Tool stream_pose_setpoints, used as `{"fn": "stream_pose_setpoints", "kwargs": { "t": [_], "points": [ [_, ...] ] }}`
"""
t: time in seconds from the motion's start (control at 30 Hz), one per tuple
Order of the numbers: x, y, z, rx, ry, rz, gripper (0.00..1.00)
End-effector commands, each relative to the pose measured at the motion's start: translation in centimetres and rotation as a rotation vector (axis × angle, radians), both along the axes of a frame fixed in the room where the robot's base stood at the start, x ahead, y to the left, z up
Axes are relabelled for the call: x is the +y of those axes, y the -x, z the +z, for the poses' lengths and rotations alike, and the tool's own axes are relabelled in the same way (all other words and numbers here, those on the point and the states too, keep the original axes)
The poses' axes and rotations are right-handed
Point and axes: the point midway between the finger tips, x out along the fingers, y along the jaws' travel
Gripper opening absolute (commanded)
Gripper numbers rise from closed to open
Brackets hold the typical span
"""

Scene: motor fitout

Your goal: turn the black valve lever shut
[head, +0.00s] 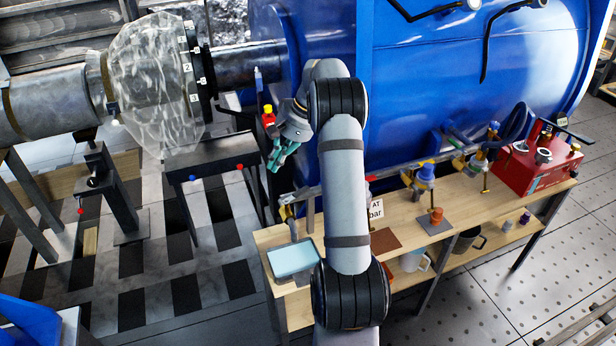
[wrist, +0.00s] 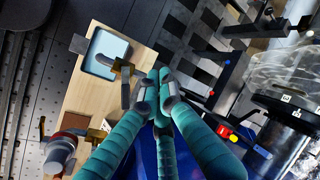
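A brass valve (wrist: 122,67) with a dark lever (wrist: 125,94) shows in the wrist view, beside the pale blue tray (wrist: 95,66). The lever looks dark grey to black and lies just left of my fingertips in the picture. In the head view, the brass valve (head: 286,211) is at the bench's left end, with a lever (head: 293,229) above the tray (head: 293,259). In the wrist view, my gripper's fingertips (wrist: 157,97) appear close together. Their gap is unclear, and I see nothing held.
The wooden bench (head: 398,222) carries a pipe with more valves and a red box (head: 538,164) at right. The large blue tank (head: 440,80) stands behind it.

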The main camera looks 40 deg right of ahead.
Motion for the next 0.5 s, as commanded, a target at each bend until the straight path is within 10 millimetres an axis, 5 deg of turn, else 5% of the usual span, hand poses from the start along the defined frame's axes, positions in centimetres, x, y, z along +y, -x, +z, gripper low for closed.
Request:
{"fn": "stream_pose_setpoints", "kwargs": {
  "t": [0.03, 0.13, 0.3, 0.5],
  "points": [
    [-2.8, 0.4, -0.9, -0.017, 0.167, 0.151, 0.00],
    [-6.5, 0.1, -1.2, -0.057, 0.385, 0.395, 0.00],
    [-7.4, -0.4, -1.2, -0.098, 0.483, 0.581, 0.00],
    [-7.3, -0.8, -2.7, -0.101, 0.486, 0.611, 0.00]
  ]
}}
